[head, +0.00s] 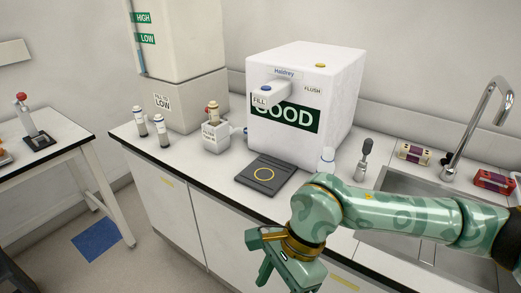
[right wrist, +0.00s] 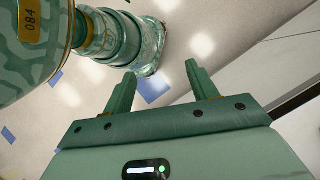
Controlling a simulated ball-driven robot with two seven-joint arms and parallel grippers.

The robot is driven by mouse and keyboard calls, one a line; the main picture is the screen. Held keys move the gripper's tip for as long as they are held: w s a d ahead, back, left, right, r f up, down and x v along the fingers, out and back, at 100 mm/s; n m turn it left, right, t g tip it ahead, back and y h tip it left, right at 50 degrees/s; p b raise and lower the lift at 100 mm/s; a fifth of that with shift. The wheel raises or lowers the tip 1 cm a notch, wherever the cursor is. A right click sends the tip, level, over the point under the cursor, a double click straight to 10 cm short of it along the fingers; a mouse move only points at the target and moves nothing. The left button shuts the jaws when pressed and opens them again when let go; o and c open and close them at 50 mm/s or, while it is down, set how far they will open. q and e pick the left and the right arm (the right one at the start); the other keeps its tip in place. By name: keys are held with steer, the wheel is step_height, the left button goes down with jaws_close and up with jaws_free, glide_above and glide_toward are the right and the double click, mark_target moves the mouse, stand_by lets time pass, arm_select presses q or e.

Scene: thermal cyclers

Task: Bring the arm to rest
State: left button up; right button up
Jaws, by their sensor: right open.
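My right arm (head: 400,215) comes in from the right in the head view, in front of the counter and sink. My right gripper (head: 275,272) hangs low in front of the counter's cabinet doors, partly cut off by the bottom edge. In the right wrist view the two green fingers of the right gripper (right wrist: 160,82) stand apart with nothing between them. The floor and a blue floor mark (right wrist: 153,88) show beyond them. My left gripper is not in view.
A white machine marked GOOD (head: 325,95) stands on the counter (head: 215,175), with a dark pad (head: 265,175) before it. Vials, a small bottle and a brush-like tool stand nearby. A steel sink (head: 395,185) with a tap is at right. A side table (head: 50,165) is at left.

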steer(key=w+a+m+g+y, duration=0.2)
steer(key=a+m+y, duration=0.4)
steer(key=a, duration=0.1)
steer(key=w+d+f+m+t+y, duration=0.1)
steer(key=w+f+m+t+y, duration=0.35)
steer(key=m, duration=0.45)
steer(key=w+f+m+t+y, duration=0.25)
steer(key=w+m+t, duration=0.4)
steer(key=m, duration=0.35)
steer(key=d+f+m+t+h, duration=0.35)
steer(key=d+f+m, duration=0.25)
steer(key=f+m, duration=0.3)
steer(key=d+f+m+t+h, duration=0.2)
steer(key=d+f+m+h, duration=0.4)
steer(key=f, duration=0.5)
steer(key=s+d+f+m+g+h, duration=0.25)
steer(key=s+d+f+m, duration=0.3)
steer(key=s+f, duration=0.45)
steer(key=s+d+f+m+g+h, duration=0.25)
steer(key=s+d+f+m, duration=0.25)
steer(key=s+d+f, duration=0.45)
steer(key=s+d+f+m+g+h, duration=0.1)
steer(key=s+f+m+g, duration=0.1)
steer(key=s, duration=1.1)
steer(key=s+f+m+g+h, duration=0.1)
steer(key=s+f+m+g, duration=0.1)
steer(key=s, duration=1.1)
steer(key=shift+s+d+f+m+g, duration=0.25)
steer(key=shift+d+m+g, duration=0.1)
steer(key=shift+m+g, duration=0.5)
